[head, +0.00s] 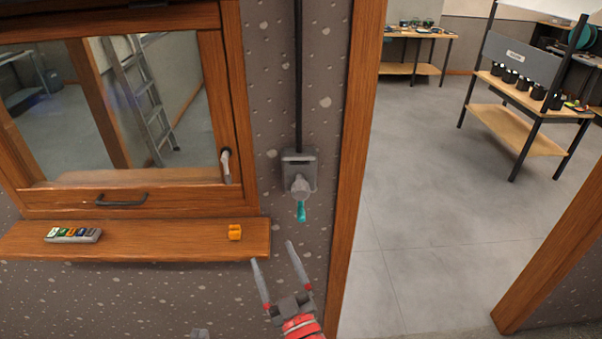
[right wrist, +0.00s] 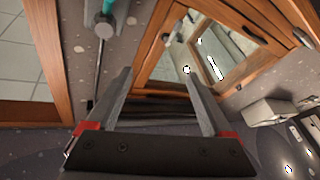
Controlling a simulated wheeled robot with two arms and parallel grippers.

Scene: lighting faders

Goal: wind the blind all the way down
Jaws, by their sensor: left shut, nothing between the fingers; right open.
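The winder box (head: 299,170) is fixed to the wall right of the window. A grey crank with a teal handle (head: 301,211) hangs down from it; it also shows at the top of the right wrist view (right wrist: 108,7). My right gripper (head: 274,253) is open and empty, below and slightly left of the handle, apart from it.
A wooden sill (head: 160,250) juts out under the window (head: 150,110), bearing a grey block with coloured buttons (head: 73,235) and a small orange object (head: 235,232). A black rod (head: 298,75) rises from the winder. An open doorway with a wooden post (head: 355,150) is to the right.

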